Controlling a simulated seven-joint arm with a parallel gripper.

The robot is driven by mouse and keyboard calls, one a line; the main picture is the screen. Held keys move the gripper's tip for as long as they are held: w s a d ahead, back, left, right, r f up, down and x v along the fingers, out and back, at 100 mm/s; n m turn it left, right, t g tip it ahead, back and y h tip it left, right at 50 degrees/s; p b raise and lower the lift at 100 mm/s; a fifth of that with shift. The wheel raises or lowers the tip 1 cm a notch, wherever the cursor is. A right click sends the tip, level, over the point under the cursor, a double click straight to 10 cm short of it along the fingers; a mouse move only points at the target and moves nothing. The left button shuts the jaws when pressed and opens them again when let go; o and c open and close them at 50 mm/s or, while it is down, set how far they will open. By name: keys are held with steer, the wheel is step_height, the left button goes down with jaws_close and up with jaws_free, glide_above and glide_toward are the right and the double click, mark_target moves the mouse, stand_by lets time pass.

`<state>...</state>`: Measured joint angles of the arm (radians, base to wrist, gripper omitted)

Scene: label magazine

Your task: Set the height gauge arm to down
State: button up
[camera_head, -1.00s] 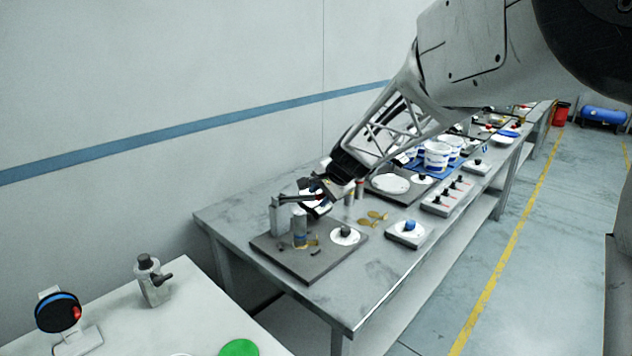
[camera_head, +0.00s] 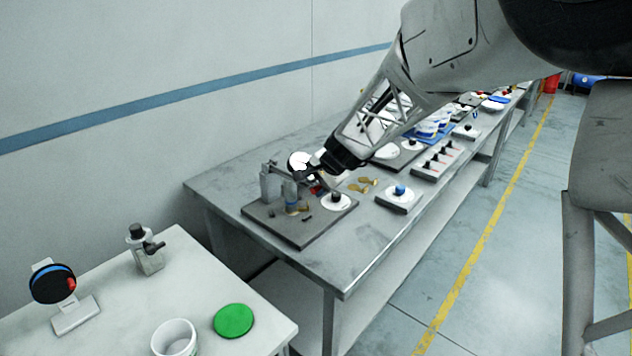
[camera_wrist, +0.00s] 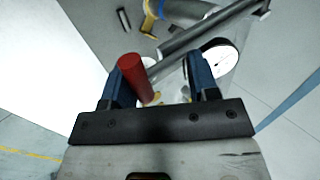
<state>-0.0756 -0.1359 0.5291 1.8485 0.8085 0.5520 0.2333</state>
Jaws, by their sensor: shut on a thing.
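The height gauge stands on a dark grey base plate (camera_head: 278,228). It has a grey post (camera_head: 270,184) and a dark arm (camera_head: 284,169) that slopes down to the right from the post top. A white round dial (camera_head: 300,162) shows beside the arm and also in the wrist view (camera_wrist: 221,60). My gripper (camera_head: 316,182) is at the arm's free end. In the wrist view, a red cylindrical grip (camera_wrist: 131,68) lies by the left blue finger, with the dark rod running to the upper right. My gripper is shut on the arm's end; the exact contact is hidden.
A blue-banded cylinder (camera_head: 292,195) and a dark knob on a white disc (camera_head: 338,202) stand on the plate. Brass pieces (camera_head: 364,186) and a blue-knobbed box (camera_head: 398,198) are to the right. A nearer table holds a green disc (camera_head: 233,320) and white cup (camera_head: 174,339).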

steer(key=o, duration=0.7)
steer(key=shift+a+f, duration=0.15)
steer(key=shift+a, duration=0.05)
steer(key=shift+w, duration=0.1)
steer(key=shift+c, duration=0.5)
steer(key=shift+d, duration=0.1)
steer(key=v, duration=0.8)
